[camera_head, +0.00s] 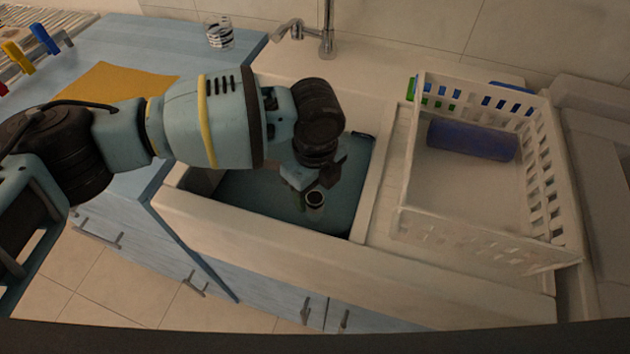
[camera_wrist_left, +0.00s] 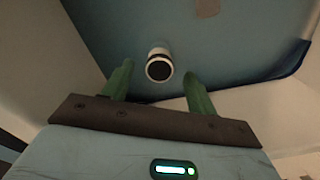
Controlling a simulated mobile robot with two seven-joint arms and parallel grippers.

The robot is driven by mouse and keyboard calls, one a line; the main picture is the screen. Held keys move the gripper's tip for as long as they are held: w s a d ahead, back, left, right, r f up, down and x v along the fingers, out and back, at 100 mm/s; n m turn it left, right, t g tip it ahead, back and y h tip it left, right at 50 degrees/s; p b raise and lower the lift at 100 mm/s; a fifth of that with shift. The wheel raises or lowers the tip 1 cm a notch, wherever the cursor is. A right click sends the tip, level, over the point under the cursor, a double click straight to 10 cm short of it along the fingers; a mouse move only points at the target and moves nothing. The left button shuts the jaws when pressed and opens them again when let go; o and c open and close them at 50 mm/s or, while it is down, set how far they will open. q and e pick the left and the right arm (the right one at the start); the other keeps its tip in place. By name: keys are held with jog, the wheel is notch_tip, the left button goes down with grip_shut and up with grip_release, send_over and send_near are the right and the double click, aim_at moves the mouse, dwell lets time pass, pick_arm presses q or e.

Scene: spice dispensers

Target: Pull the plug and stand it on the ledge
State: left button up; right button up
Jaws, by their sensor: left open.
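The plug (camera_head: 315,200) shows in the head view as a small cylinder with a pale rim and a dark top, inside the blue-floored sink (camera_head: 260,203). In the left wrist view the plug (camera_wrist_left: 159,66) is white with a dark round end, just beyond the fingertips. My left gripper (camera_wrist_left: 153,82) is open, with its two green fingers apart on either side of the line to the plug. It appears not to touch the plug. In the head view my left gripper (camera_head: 303,190) reaches down into the sink and partly hides its floor. My right gripper is not in view.
A tap (camera_head: 327,30) stands behind the sink. A white basket (camera_head: 480,245) with a blue roll (camera_head: 472,140) stands on the right. A glass (camera_head: 219,33) and an orange mat (camera_head: 115,82) are on the blue counter (camera_head: 160,40). The sink rim (camera_head: 290,236) surrounds the gripper.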

aim_at(315, 210)
pick_arm(q)
jog(key=shift+s+f, duration=0.1)
jog(key=shift+f, duration=0.4)
jog(key=shift+f+b, duration=0.3)
jog(key=shift+f, duration=3.05)
jog(key=shift+c, duration=0.5)
jog(key=c, duration=0.9)
